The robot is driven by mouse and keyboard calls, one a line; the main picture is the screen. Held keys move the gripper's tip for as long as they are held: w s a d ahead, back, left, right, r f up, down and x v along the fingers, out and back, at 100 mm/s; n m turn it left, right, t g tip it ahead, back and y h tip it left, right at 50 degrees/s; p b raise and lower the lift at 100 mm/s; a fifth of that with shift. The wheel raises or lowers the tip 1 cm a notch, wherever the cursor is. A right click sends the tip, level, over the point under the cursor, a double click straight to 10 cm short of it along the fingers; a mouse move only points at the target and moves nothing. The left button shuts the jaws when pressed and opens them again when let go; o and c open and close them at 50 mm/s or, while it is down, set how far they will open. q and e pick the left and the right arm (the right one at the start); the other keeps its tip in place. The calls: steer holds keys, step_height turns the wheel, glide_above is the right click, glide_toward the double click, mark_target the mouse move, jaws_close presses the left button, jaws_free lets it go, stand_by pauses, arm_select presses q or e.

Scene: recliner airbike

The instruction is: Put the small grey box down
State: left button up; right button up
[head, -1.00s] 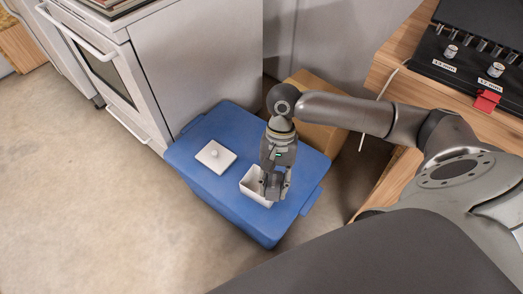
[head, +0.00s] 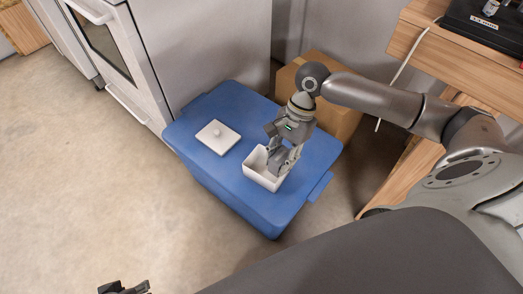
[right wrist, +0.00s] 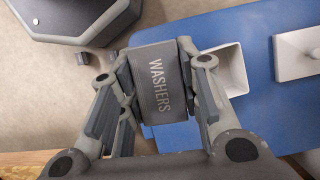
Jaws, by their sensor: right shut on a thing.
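The small grey box (right wrist: 158,85) is labelled WASHERS and sits between the two fingers of my right gripper (right wrist: 160,98) in the right wrist view. In the head view, my right gripper (head: 283,160) points down at the right-hand side of an open white box (head: 262,180). There the grey box is mostly hidden by the fingers, and I cannot tell its height over the white box. In the right wrist view, the white box (right wrist: 232,70) shows just right of the gripper. Only a dark tip of my left gripper (head: 125,288) shows at the bottom edge.
The white box stands on a blue lidded bin (head: 225,185), with a white knobbed lid (head: 218,137) to its left. A cardboard box (head: 335,118) is behind the bin. A white oven (head: 200,50) is at the back left, a wooden table (head: 425,40) at the right. Open floor lies left.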

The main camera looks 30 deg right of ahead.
arm_select(q)
steer(key=w+d+r+t+h+b, duration=0.1)
steer(key=w+d+r+t+b, duration=0.15)
steer(key=w+t+b, duration=0.4)
steer(key=w+d+r+t+h, duration=0.3)
steer(key=w+r+t, duration=0.5)
steer(key=r, duration=0.6)
steer(key=shift+w+d+m+b, duration=0.35)
steer(key=shift+w+d, duration=0.35)
steer(key=shift+w, duration=0.35)
arm_select(e)
steer(key=w+f, duration=1.1)
steer(key=shift+w+f, duration=0.15)
steer(key=shift+f, duration=0.25)
